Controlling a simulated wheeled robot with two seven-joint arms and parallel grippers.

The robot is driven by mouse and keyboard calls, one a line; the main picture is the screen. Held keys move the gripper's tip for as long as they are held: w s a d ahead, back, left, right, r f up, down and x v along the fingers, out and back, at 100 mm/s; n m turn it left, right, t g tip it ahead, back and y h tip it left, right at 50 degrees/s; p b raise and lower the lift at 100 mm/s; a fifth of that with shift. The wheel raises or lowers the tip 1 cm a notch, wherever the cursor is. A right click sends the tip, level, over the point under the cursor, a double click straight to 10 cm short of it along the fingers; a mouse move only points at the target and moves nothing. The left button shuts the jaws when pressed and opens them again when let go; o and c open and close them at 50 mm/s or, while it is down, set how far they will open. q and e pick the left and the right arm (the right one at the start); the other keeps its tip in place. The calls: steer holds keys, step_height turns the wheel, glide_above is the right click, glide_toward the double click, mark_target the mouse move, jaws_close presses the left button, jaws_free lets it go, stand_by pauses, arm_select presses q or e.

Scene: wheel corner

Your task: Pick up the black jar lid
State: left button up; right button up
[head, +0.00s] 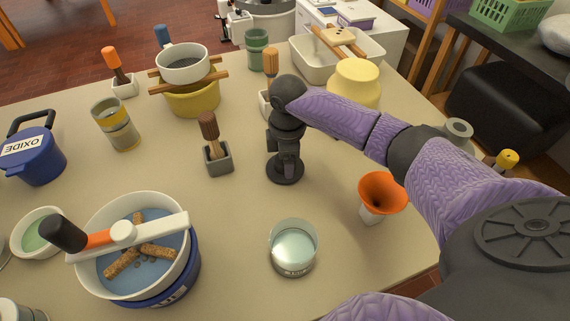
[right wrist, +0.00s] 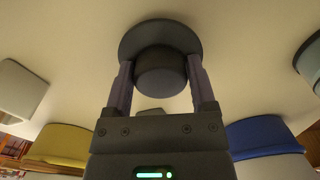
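The black jar lid (head: 285,175) is a dark round disc with a thick round knob. In the head view it lies flat on the table near the middle, partly hidden by my right gripper (head: 286,147), which points straight down over it. In the right wrist view the lid (right wrist: 160,73) has its knob between the two fingers of my right gripper (right wrist: 161,80). The fingers flank the knob on both sides with no clear gap, so the gripper looks shut on it. The disc appears to rest on the table. My left gripper is not in view.
A brush in a grey holder (head: 218,160) stands left of the gripper. A glass jar (head: 293,249) stands in front, and an orange funnel (head: 382,193) stands right, under my forearm. A yellow jar (head: 354,84) and a yellow pot (head: 193,98) stand behind.

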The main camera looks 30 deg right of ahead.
steer(key=c, duration=0.7)
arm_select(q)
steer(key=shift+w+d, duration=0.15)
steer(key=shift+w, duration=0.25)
arm_select(e)
steer(key=shift+c, duration=0.3)
